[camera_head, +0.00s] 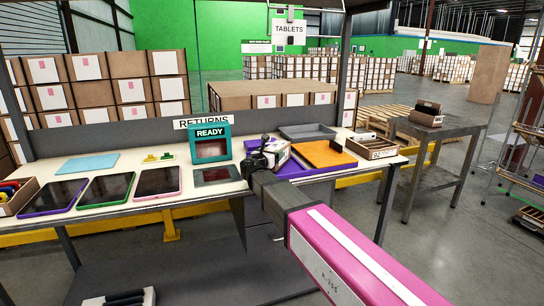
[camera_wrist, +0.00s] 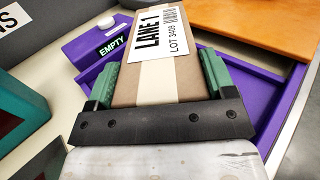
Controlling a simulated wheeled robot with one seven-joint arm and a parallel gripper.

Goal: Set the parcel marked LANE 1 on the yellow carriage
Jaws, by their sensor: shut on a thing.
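The brown parcel with a white LANE 1 label (camera_wrist: 150,80) is between the two green fingers of my gripper (camera_wrist: 160,85) in the wrist view. The gripper is shut on it. In the head view the parcel (camera_head: 281,152) shows only partly, behind my gripper (camera_head: 266,156), over the bench. Below the parcel is a purple tray (camera_wrist: 258,82) with an EMPTY sign; I cannot tell the gap between them. An orange flat surface (camera_head: 323,153) lies right of the parcel. I cannot make out a carriage that is clearly yellow.
The bench (camera_head: 110,172) also holds several tablets (camera_head: 108,187), a teal READY box (camera_head: 210,145), a grey tray (camera_head: 308,132) and an open carton (camera_head: 372,150). Small yellow and green pieces (camera_head: 160,157) lie near the back. A grey side table (camera_head: 440,128) stands at right.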

